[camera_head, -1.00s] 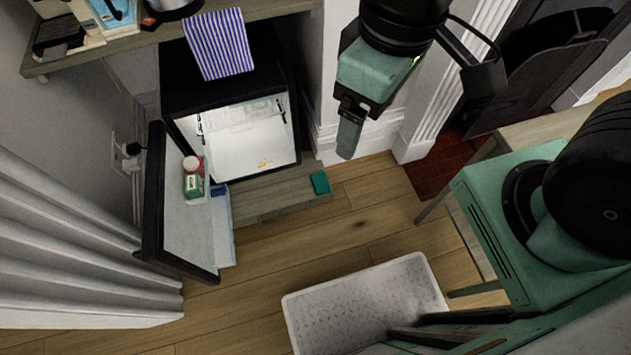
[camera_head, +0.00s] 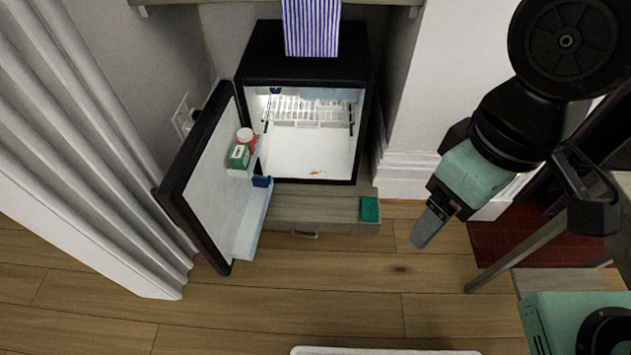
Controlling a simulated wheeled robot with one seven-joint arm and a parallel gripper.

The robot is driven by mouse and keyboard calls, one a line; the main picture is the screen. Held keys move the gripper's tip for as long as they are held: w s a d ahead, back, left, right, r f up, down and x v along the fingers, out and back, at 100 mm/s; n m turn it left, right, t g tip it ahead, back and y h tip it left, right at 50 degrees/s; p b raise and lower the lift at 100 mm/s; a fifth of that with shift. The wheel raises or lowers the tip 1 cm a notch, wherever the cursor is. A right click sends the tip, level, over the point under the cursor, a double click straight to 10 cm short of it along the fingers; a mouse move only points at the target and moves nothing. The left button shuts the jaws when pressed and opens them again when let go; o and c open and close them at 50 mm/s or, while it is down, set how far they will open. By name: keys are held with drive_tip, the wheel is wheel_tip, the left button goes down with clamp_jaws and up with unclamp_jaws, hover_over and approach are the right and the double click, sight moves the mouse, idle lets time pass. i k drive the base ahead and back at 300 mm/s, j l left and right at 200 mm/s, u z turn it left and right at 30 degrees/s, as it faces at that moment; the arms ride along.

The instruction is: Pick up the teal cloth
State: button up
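The teal cloth (camera_head: 370,210) is a small folded piece. It lies on the right end of the low wooden drawer unit (camera_head: 325,204) under the open mini fridge. My gripper (camera_head: 428,232) hangs to the right of the cloth in the picture, apart from it. Its fingers appear as one narrow grey shape from this angle, so I cannot tell whether they are open or shut. No object shows in it.
Wooden floor (camera_head: 330,300) in front is clear. A white-rimmed tray edge (camera_head: 385,351) shows at the bottom.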

sight(369, 212)
drive_tip(key=i+j+z, duration=0.3)
drive_tip(key=j, duration=0.25)
drive_tip(key=i+j+z, duration=0.3)
drive_tip(key=j, duration=0.4)
drive_tip(key=i, duration=0.1)
